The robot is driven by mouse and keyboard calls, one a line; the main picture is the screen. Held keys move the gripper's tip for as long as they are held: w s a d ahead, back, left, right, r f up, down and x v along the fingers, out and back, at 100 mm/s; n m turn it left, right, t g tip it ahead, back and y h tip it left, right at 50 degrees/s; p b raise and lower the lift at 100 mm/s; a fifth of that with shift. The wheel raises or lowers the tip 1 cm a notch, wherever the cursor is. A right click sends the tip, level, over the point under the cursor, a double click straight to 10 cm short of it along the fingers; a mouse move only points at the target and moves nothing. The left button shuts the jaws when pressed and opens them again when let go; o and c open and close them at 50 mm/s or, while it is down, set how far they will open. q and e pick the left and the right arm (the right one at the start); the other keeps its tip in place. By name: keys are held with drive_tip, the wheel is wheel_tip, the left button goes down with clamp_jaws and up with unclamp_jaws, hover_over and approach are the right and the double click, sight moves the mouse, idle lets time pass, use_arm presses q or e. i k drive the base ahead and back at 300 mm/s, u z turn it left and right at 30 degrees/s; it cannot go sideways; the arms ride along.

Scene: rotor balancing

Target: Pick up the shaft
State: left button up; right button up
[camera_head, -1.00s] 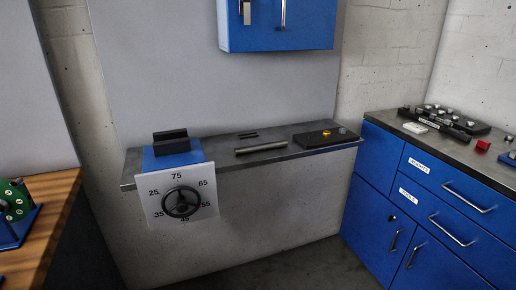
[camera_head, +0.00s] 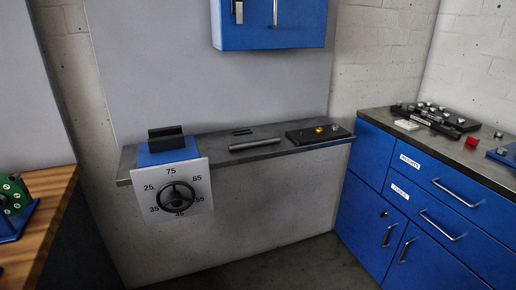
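The shaft (camera_head: 255,144) is a grey metal cylinder lying on its side on the narrow grey shelf (camera_head: 235,158) against the wall. It lies between a blue press-like device with a black top (camera_head: 167,146) on the left and a black block with a brass knob (camera_head: 318,134) on the right. Neither of my grippers shows in the head view.
A dial panel with a handwheel (camera_head: 178,190) hangs at the shelf's front. Two small dark bars (camera_head: 242,132) lie behind the shaft. A blue cabinet (camera_head: 385,200) stands right, a wooden bench (camera_head: 50,205) left. A blue wall cabinet (camera_head: 270,30) hangs above. Floor between is open.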

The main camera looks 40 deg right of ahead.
sight(266, 141)
drive_tip(key=k, duration=1.15)
drive_tip(key=z, duration=0.75)
drive_tip(key=i, duration=0.95)
drive_tip(key=z, duration=0.35)
